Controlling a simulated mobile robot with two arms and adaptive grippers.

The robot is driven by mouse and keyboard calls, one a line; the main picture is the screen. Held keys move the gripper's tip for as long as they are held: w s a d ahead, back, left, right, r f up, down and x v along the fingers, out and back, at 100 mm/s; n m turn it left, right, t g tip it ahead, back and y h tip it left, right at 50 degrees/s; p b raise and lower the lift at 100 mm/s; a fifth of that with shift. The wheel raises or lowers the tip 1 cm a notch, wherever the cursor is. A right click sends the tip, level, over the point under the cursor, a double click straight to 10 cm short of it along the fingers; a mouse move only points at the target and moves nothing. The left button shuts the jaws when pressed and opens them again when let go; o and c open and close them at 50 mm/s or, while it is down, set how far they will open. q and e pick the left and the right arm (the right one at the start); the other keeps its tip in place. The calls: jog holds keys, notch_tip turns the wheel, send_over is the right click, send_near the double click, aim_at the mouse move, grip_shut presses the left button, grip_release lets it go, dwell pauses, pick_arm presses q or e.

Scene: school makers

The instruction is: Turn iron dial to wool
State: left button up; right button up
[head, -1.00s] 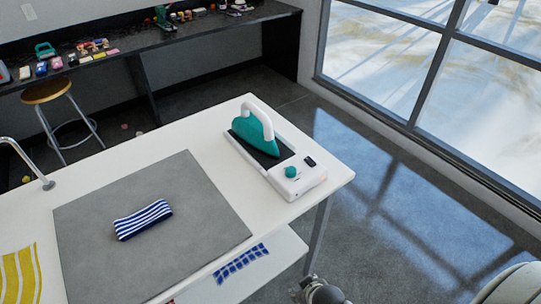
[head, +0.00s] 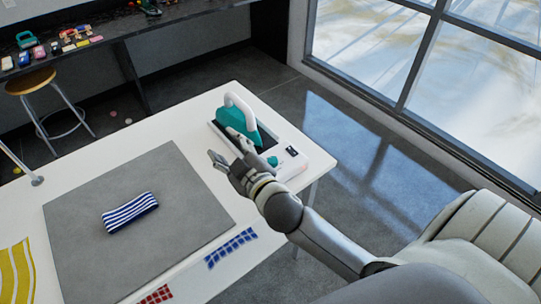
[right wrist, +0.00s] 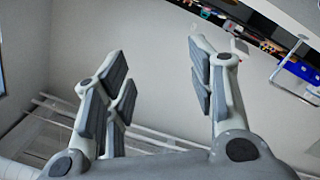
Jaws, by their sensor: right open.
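A teal iron (head: 232,120) with a white handle rests on a white base (head: 292,168) at the table's far right corner. A round teal dial (head: 273,161) sits on the base's near end, beside a small dark panel (head: 291,150). My right gripper (head: 225,147) is just left of the base in the head view, apart from the dial, with its fingers spread and nothing between them. The right wrist view also shows the open fingers (right wrist: 160,85), but neither iron nor dial. My left gripper is not in view.
A grey mat (head: 90,230) on the white table (head: 190,115) bears a blue-and-white striped cloth (head: 130,211). A yellow striped cloth (head: 15,270), a blue cloth (head: 231,247) and a red cloth (head: 157,295) lie around it. A stool (head: 32,80) and cluttered bench stand behind.

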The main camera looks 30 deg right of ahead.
jog(key=a+r+n+g+y, duration=0.5)
jog(key=a+r+n+y, duration=0.95)
jog(key=n, duration=0.65)
jog(key=n+g+h, duration=0.9)
jog(key=g+h, duration=0.3)
jog(key=h, duration=0.3)
send_over(272, 160)
notch_tip(272, 160, down, 16)
notch_tip(272, 160, down, 9)
jog(key=p, duration=0.3)
jog(key=shift+d, duration=0.1)
jog(key=shift+f, duration=0.4)
